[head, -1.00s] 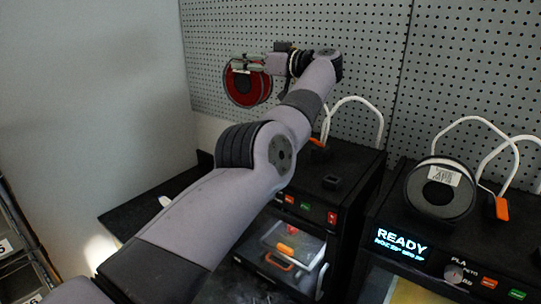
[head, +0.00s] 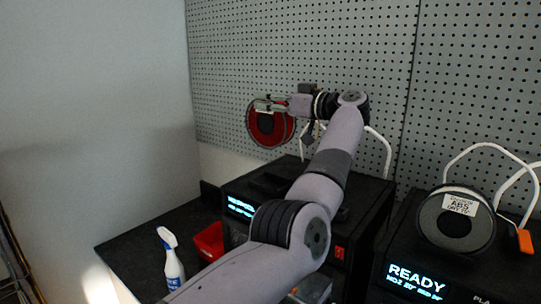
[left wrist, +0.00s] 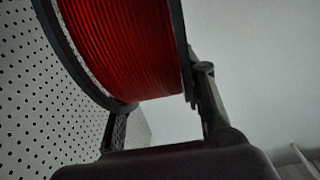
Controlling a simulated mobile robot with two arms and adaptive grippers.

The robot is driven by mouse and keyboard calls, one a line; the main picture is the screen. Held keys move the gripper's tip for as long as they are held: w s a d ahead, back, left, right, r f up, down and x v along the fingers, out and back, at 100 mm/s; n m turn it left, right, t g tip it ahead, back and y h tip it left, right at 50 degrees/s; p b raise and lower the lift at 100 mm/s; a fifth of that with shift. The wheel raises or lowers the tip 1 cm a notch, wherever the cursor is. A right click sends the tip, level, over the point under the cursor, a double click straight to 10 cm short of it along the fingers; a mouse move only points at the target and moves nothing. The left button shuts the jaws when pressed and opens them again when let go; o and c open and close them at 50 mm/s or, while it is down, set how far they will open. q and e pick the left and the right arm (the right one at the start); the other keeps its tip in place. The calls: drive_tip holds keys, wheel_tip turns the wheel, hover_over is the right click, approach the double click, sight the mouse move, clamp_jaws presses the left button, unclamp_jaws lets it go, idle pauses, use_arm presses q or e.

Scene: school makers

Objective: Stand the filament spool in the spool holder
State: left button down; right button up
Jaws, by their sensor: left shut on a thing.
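The red filament spool (head: 268,128) is held upright in the air by my left gripper (head: 268,105), against the pegboard background and above the back of the left printer (head: 300,180). In the left wrist view the spool's red winding (left wrist: 125,45) and dark flanges fill the top, with a finger on each side of it. My left gripper is shut on the spool. The spool holder is not clearly visible; my arm covers much of the left printer's top. My right gripper is not in view.
A grey spool (head: 456,218) labelled ABS stands on the right printer (head: 480,268), whose display reads READY. A white spray bottle (head: 170,260) and a red bin (head: 209,242) are on the dark bench left of the left printer. White tubes arch behind the printers.

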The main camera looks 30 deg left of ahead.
sight(270, 143)
use_arm(q)
wheel_tip(270, 143, down, 8)
drive_tip(key=shift+f+p, duration=0.1)
drive_tip(key=shift+p, duration=0.9)
wheel_tip(270, 143, down, 3)
drive_tip(key=shift+d+p, duration=0.1)
drive_tip(key=shift+p, duration=0.45)
drive_tip(key=shift+f, duration=0.25)
drive_tip(key=c, duration=1)
unclamp_jaws()
drive_tip(key=shift+f, duration=0.15)
drive_tip(key=shift+c, duration=0.2)
drive_tip(key=shift+d, duration=0.3)
drive_tip(key=s+d+b, duration=0.1)
drive_tip(key=d+b, duration=0.3)
drive_tip(key=d, duration=0.7)
drive_tip(key=shift+d, duration=0.2)
